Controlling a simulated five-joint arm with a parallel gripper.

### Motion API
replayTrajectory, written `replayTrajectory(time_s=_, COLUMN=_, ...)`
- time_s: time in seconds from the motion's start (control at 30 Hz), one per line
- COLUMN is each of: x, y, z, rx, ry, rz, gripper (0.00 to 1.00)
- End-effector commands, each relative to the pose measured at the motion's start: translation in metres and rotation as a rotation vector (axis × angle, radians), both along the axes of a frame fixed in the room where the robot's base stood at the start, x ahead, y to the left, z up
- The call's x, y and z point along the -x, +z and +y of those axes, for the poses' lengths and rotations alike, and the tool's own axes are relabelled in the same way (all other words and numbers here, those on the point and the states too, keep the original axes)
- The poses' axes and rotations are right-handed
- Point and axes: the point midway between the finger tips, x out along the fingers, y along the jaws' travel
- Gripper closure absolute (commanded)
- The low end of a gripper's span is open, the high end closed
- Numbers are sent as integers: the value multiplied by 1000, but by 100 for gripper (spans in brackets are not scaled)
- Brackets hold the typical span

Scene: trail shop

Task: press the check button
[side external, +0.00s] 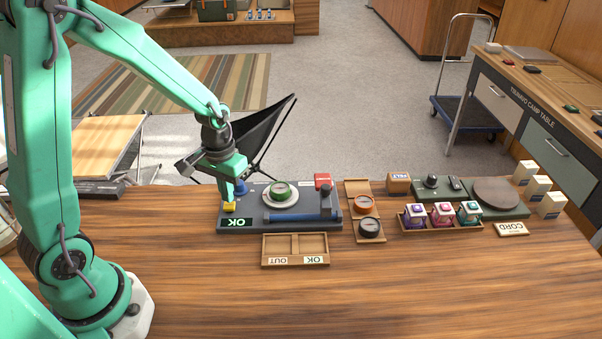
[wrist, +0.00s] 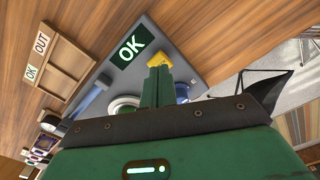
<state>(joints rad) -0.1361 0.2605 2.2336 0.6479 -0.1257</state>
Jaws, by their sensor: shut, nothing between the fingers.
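A yellow button (side external: 230,207) sits at the near left corner of a dark grey test device (side external: 262,228), just behind a green OK panel (side external: 237,222). It looks like the check button, though it carries no label I can read. My gripper (side external: 229,201) is shut and empty, pointing down with its fingertips right at the button. The wrist view shows the shut fingers (wrist: 158,70) overlapping the button's (wrist: 160,59) edge. I cannot tell whether they touch or press it. A green round item (side external: 280,191) rests on a pale round seat of the device.
The device also bears a blue bar (side external: 292,217) and a red block (side external: 322,180). A two-part wooden tray (side external: 295,250) marked OUT and OK lies in front. A wooden holder (side external: 352,186) with orange and black round items stands right. The wooden counter (side external: 400,295) in front is clear.

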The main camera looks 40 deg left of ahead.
Motion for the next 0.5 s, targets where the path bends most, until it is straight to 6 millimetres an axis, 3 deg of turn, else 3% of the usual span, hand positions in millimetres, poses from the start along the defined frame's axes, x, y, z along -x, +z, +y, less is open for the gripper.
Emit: replayTrajectory(time_s=0.5, x=-1, y=8, z=0, rx=0, ry=0, rz=-1, gripper=100)
